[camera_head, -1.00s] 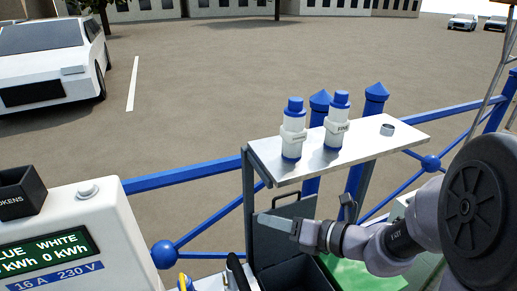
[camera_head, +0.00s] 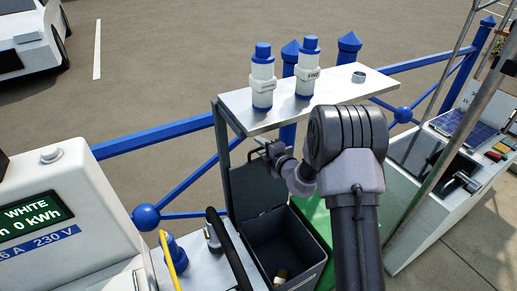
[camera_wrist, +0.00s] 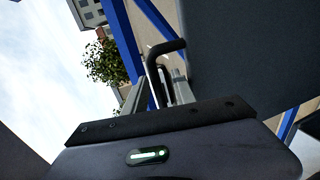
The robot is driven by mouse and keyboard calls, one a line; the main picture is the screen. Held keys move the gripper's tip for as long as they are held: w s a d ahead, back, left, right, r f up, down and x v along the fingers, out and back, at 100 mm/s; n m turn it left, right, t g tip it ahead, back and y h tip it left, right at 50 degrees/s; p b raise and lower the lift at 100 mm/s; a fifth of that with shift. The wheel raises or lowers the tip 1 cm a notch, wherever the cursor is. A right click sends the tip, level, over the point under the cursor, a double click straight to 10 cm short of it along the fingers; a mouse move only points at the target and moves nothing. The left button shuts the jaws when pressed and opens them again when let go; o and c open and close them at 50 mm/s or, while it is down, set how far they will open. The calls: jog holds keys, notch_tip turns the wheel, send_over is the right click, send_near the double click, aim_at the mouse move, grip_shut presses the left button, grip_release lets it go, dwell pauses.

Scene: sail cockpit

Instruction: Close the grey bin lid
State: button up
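The grey bin (camera_head: 306,268) stands below the metal shelf, its top open. Its grey lid (camera_head: 256,188) is raised, standing up at the back of the bin. My gripper (camera_head: 264,150) is at the top edge of the lid, beside its dark handle. In the wrist view the bent handle (camera_wrist: 168,48) reaches in between the fingertips of my gripper (camera_wrist: 158,92); the fingers look apart. Whether a finger touches the handle is unclear. The lid's dark face (camera_wrist: 245,50) fills the upper right there.
A metal shelf (camera_head: 330,92) with two white-and-blue bottles overhangs the lid. A white power box (camera_head: 60,215) and a counter with a yellow hose (camera_head: 172,255) are at left. Blue railings run behind. A small tan object (camera_head: 281,274) lies in the bin.

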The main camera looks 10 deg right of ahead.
jog(key=shift+x, duration=0.8)
grip_shut()
dwell(0.9)
